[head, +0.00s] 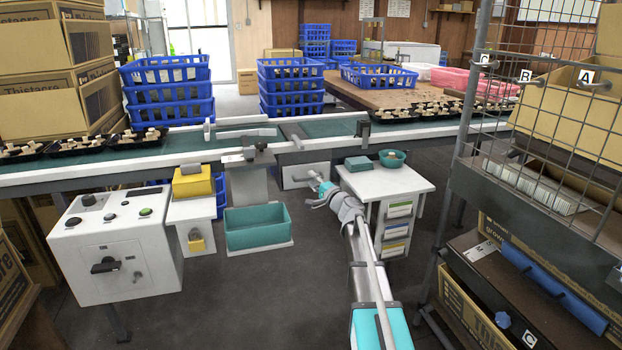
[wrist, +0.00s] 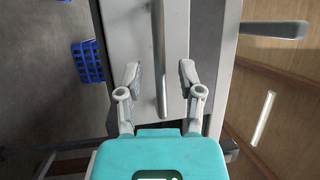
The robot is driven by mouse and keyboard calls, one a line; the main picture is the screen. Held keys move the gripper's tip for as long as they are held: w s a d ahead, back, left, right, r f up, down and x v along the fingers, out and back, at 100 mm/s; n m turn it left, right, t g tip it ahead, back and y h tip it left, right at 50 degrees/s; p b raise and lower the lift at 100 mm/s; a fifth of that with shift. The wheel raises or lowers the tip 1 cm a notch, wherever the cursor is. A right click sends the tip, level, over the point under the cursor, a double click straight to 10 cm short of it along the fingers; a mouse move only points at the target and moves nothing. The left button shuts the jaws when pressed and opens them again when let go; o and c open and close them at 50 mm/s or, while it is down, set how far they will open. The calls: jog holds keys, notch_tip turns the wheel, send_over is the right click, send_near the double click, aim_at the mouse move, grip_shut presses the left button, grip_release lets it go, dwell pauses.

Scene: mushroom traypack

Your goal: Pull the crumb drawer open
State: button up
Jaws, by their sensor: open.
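The crumb drawer (head: 294,178) is a pale box front under the conveyor, left of the white cabinet. Its front (wrist: 125,35) fills the upper middle of the wrist view. A long grey bar handle (wrist: 159,60) runs across this front, vertical in the wrist picture. My gripper (head: 318,184) is at the drawer's right side in the head view. In the wrist view my gripper (wrist: 160,78) is open, with one finger on each side of the handle and gaps to both. The drawer looks shut. How near the fingertips are to the front is hard to tell.
The conveyor (head: 230,145) with mushroom trays runs above the drawer. A white cabinet (head: 405,181) with a teal bowl (head: 392,158) stands close on the right. A teal bin (head: 258,227) sits on the left. The floor in front is clear.

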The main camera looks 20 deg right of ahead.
jog(key=shift+w+a, duration=0.15)
jog(key=shift+w, duration=0.25)
jog(key=shift+c, duration=0.2)
grip_shut()
